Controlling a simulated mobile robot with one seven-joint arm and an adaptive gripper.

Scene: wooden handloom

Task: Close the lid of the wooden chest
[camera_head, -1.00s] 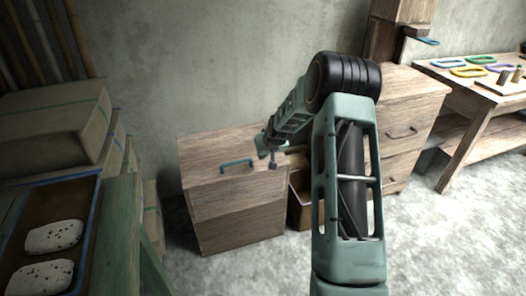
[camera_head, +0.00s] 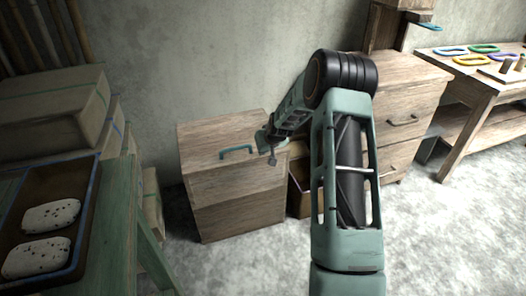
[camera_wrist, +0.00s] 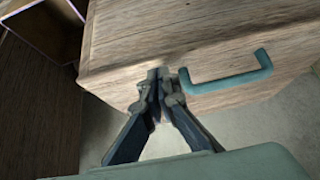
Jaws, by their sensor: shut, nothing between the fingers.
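The wooden chest (camera_head: 238,212) stands on the floor against the wall. Its lid (camera_head: 215,135) looks down, with no clear gap at the front, though a small gap would be hard to tell. A teal handle (camera_head: 236,152) is on the lid's front side; it also shows in the wrist view (camera_wrist: 228,75). My gripper (camera_head: 271,161) is at the chest's right front corner, just right of the handle. In the wrist view my gripper (camera_wrist: 158,75) has its fingertips together and empty, close to the wood beside one handle end. Contact cannot be told.
An open box (camera_head: 299,202) stands right of the chest, partly behind my arm. A drawer cabinet (camera_head: 404,100) is further right. A green bench (camera_head: 112,205) with a tray (camera_head: 87,215) is at left. Pale floor in front of the chest is clear.

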